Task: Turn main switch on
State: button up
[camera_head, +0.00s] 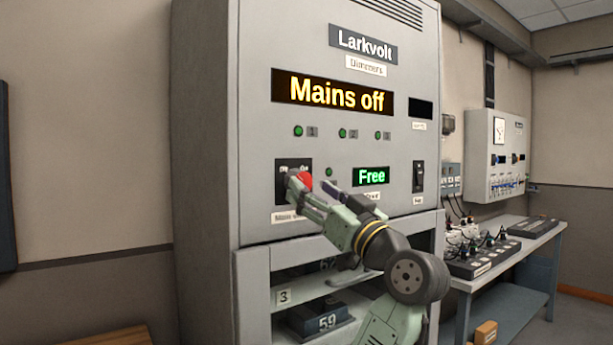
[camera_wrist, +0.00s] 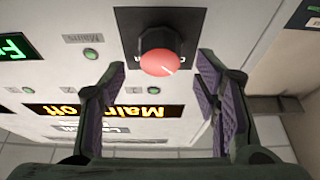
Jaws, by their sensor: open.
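The main switch is a red-capped rotary knob (camera_head: 305,181) on a dark plate (camera_head: 282,178) at the lower left of the grey Larkvolt dimmer cabinet (camera_head: 250,120). In the wrist view my gripper (camera_wrist: 160,75) is open, with one finger on each side of the knob and gaps between. The display (camera_head: 333,92) reads "Mains off".
A green display (camera_head: 371,176) reads "Free", and a black rocker switch (camera_head: 418,176) is right of it. Open bays with a numbered module (camera_head: 325,320) lie below. A bench (camera_head: 520,245) with equipment stands at the right.

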jog(key=shift+p+x, duration=0.35)
jog(key=shift+x, duration=1.25)
jog(key=c, duration=1.1)
